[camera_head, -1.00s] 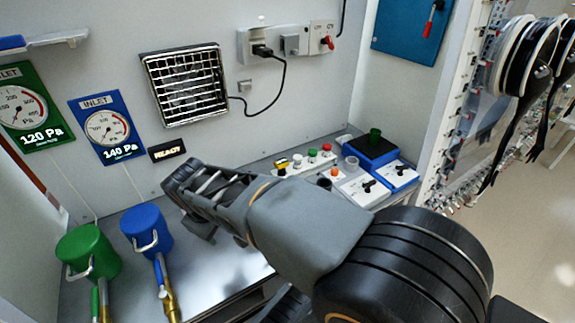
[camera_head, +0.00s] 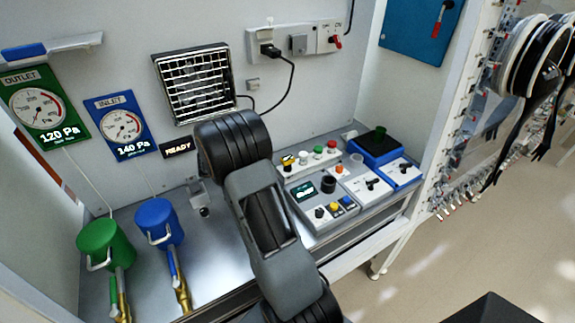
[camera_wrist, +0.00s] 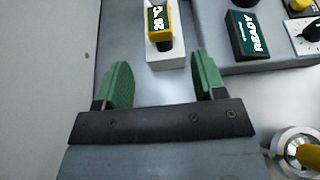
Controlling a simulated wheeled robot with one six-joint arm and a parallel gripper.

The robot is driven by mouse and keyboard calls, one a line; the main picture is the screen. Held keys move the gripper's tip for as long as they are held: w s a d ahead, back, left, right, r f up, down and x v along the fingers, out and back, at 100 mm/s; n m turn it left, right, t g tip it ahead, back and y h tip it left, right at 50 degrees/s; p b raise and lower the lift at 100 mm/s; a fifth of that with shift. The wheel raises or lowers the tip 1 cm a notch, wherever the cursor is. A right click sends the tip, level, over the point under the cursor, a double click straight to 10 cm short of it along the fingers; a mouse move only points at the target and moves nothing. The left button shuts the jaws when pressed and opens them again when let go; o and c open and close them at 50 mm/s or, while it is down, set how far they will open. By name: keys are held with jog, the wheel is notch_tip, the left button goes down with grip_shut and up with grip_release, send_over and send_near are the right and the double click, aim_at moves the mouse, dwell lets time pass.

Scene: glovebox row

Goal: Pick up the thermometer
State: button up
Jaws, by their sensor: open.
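The thermometer (camera_wrist: 158,21) is a small yellow handheld unit with a dark green display. It sits on a white block (camera_wrist: 166,57) beyond my fingertips in the wrist view. In the head view, a small yellow thing near the back wall (camera_head: 288,160) appears to be the same thermometer. My gripper (camera_wrist: 160,78) has two green fingers, spread apart with nothing between them. The thermometer lies ahead of the gap, roughly in line with it. In the head view my arm hides the gripper.
A grey console with a READY display (camera_wrist: 248,35) stands right of the thermometer. The back wall (camera_wrist: 45,80) is close on the left. A round metal fitting (camera_wrist: 292,140) is at lower right. Green (camera_head: 100,242) and blue (camera_head: 158,220) canisters stand left on the bench.

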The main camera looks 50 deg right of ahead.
aim_at(282, 161)
jog(key=shift+p+x, duration=1.1)
jog(key=shift+x, duration=3.45)
jog(key=shift+c, duration=0.3)
jog(key=c, duration=1)
jog(key=shift+r, duration=0.1)
